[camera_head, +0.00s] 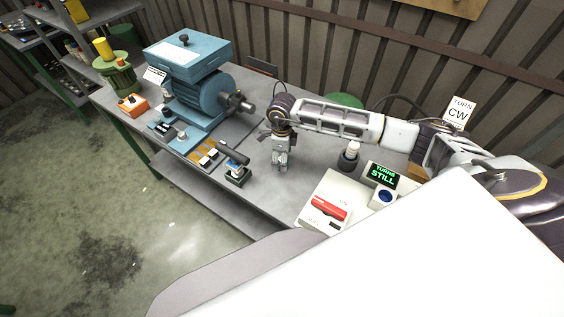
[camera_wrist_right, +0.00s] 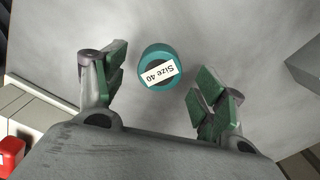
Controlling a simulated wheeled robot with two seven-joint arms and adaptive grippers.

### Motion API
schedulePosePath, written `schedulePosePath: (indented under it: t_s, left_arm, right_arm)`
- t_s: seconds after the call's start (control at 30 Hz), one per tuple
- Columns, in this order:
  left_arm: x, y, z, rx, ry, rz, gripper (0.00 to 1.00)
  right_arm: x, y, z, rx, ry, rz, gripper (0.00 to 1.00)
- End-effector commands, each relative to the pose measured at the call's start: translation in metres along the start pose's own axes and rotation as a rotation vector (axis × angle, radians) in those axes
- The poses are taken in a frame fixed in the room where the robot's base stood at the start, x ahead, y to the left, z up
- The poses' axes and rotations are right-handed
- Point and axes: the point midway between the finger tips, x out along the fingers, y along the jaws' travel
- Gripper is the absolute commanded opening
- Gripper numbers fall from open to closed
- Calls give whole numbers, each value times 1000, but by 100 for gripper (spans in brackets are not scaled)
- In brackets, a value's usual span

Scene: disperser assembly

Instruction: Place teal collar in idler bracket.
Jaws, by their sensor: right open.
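The teal collar (camera_wrist_right: 158,52), a short round part with a white "Size 40" label, stands on the grey bench in the right wrist view. My right gripper (camera_wrist_right: 160,92) is open above it, with the green-padded fingers apart on either side and not touching it. In the head view my right gripper (camera_head: 281,160) points down over the bench, and I cannot make out the collar there. I cannot identify the idler bracket with certainty. A small dark fixture with a black handle (camera_head: 237,170) stands left of the gripper. My left gripper is not in view.
A blue motor unit (camera_head: 205,90) with a shaft stands on the bench (camera_head: 255,205) at the back left. Right of the gripper are a dark post with a white top (camera_head: 350,153), a "TURNS STILL" display (camera_head: 382,175) and a white panel with a red part (camera_head: 330,208).

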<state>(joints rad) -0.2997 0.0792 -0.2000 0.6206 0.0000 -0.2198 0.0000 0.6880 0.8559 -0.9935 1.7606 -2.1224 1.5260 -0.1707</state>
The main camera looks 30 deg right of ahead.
Motion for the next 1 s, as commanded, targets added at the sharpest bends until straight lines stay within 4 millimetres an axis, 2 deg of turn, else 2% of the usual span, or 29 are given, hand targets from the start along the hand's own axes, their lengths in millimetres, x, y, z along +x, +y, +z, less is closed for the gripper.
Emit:
schedulePosePath:
  t_s: [0.2, 0.63, 1.0]
  left_arm:
    - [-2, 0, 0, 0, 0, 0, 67]
    - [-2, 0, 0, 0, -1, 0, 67]
    - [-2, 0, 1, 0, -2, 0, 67]
  right_arm:
    - [12, 0, 0, 1, 1, -1, 70]
    - [12, 0, 0, 0, 1, -1, 70]
    - [12, 0, 0, 0, 1, -1, 23]
